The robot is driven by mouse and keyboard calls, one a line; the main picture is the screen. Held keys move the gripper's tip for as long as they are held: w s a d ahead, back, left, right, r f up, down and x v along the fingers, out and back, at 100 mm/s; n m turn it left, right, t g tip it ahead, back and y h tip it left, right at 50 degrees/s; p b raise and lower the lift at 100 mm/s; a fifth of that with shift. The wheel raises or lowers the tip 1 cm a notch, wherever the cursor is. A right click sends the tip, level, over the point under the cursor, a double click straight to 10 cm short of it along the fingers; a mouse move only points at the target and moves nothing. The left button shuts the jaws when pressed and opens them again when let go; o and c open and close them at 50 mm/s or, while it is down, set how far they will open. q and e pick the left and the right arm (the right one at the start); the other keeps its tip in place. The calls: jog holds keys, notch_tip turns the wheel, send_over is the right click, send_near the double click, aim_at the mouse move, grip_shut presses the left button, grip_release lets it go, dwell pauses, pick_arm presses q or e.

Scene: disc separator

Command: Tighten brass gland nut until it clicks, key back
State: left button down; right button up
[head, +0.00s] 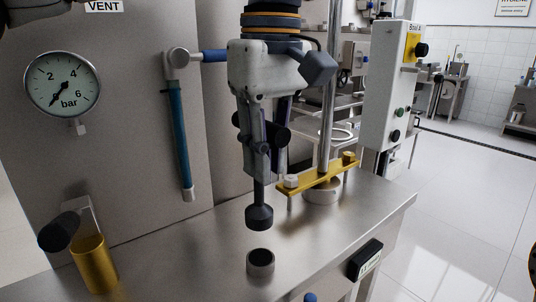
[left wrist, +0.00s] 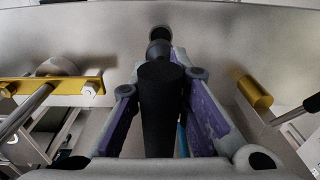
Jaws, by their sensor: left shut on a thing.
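My left gripper (head: 262,143) points down over the bench and is shut on a dark key. The key's shaft hangs upright and ends in a wide round socket (head: 259,217). The socket is above a short dark round holder (head: 260,263) on the bench, with a visible gap in the head view. In the left wrist view the key (left wrist: 162,110) lies between the purple-sided fingers. A brass nut (head: 348,157) sits at the right end of a yellow bar (head: 322,175), and a pale nut (head: 290,182) at its left end. My right gripper is not in view.
A steel post (head: 327,115) rises through the bar. A gold cylinder (head: 94,266) stands at front left. A control box (head: 389,90) is at right, a small display (head: 364,260) on the front edge. A blue tube (head: 180,135) and gauge (head: 62,83) are behind.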

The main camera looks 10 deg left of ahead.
pick_arm(q)
jog(key=shift+s+r, duration=0.1)
jog(key=shift+s, duration=0.2)
jog(key=shift+w+f, duration=0.1)
jog(key=shift+f, duration=2.75)
jog(key=shift+f, duration=1.05)
jog(key=shift+f, duration=0.6)
jog(key=c, duration=1.4)
grip_release()
jog(key=shift+c, duration=0.2)
jog(key=shift+f, duration=0.1)
